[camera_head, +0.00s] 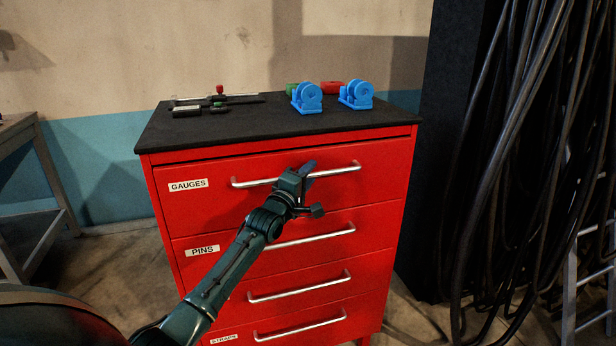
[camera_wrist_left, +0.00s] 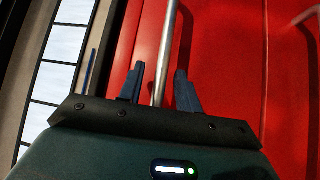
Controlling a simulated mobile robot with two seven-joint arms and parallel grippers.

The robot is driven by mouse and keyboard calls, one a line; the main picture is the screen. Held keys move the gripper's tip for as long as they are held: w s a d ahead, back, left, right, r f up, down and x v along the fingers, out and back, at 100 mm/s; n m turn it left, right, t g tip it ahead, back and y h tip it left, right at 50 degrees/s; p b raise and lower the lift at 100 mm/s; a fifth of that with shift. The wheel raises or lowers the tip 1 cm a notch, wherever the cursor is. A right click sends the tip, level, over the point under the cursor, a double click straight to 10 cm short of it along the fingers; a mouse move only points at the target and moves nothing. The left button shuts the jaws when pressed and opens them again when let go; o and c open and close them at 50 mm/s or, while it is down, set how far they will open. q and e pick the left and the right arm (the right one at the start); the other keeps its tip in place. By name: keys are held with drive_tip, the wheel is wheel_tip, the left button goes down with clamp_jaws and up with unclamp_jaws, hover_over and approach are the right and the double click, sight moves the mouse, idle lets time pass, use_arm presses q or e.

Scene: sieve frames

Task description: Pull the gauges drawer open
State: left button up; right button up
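The gauges drawer (camera_head: 220,203) is the top drawer of a red cabinet, marked by a white GAUGES label (camera_head: 188,185). Its front looks flush with the drawers below, so it appears shut. Its long silver bar handle (camera_head: 338,170) runs across the front. My left gripper (camera_head: 307,170) is at the middle of this handle. In the left wrist view the handle (camera_wrist_left: 168,45) passes between the two fingers of my left gripper (camera_wrist_left: 160,84), with gaps showing on both sides. The fingers are open. My right gripper is not in view.
Lower drawers, including PINS (camera_head: 202,250) and STRAPS (camera_head: 223,339), have similar handles. The black cabinet top (camera_head: 250,133) holds two blue parts (camera_head: 307,98) (camera_head: 356,96) and several small tools. Black cables (camera_head: 510,130) hang at right; a workbench (camera_head: 22,125) stands at left.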

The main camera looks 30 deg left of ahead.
use_arm(q)
clamp_jaws()
idle(0.4)
drive_tip(key=shift+s+d, duration=0.1)
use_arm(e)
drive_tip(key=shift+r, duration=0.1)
